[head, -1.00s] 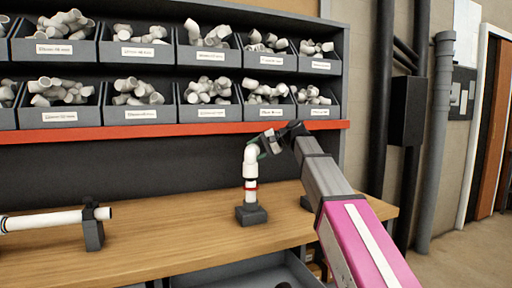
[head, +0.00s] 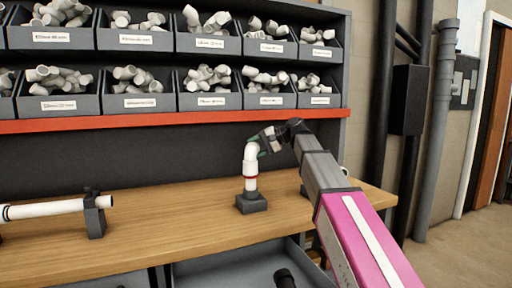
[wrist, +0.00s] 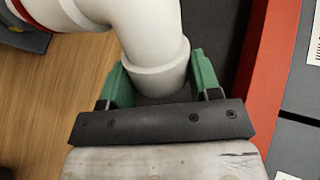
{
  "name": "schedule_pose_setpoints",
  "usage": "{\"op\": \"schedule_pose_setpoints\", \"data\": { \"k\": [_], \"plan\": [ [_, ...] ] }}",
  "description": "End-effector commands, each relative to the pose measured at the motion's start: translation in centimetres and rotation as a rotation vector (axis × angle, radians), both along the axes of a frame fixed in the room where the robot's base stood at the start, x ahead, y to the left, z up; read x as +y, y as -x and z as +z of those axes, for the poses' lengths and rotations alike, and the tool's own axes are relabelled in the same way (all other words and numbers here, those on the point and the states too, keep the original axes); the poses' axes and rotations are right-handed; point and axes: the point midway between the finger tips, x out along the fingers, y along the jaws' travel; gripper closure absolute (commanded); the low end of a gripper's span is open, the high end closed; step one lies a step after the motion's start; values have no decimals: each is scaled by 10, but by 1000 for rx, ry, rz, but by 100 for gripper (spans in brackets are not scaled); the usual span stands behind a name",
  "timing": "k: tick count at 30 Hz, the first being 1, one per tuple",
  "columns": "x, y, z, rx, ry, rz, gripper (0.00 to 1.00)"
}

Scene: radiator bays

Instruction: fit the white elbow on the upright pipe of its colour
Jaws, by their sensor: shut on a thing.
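The white elbow (head: 251,153) sits at the top of the upright white pipe (head: 251,185), which stands in a dark square base (head: 251,203) on the bench. The elbow's lower end is down at a red ring (head: 251,177) on the pipe, with no gap visible there. My gripper (head: 268,142) is shut on the elbow's other, sideways end, coming from the right. In the wrist view, the green fingers (wrist: 162,85) lie on both sides of the elbow's end (wrist: 158,62). The red ring shows at the top left corner.
A lying white pipe (head: 45,208) rests in a dark holder (head: 94,216) on the left of the bench (head: 160,225). Shelves of labelled bins with grey-white fittings stand behind, above a red shelf edge (head: 150,124). An open drawer (head: 225,273) is below the bench.

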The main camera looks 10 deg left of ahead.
Motion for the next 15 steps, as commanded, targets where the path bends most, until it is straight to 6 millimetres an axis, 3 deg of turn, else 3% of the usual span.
{"op": "schedule_pose_setpoints", "data": {
  "k": [5, 6, 8, 9, 15],
  "plan": [
    [0, 0, 0, 0, 0, 0, 68],
    [0, 0, 0, 0, 0, 0, 36],
    [0, 0, 0, 0, 0, 0, 17],
    [0, 0, 0, 0, 0, 0, 13],
    [0, 0, 0, 0, 0, 0, 13]
  ]
}}
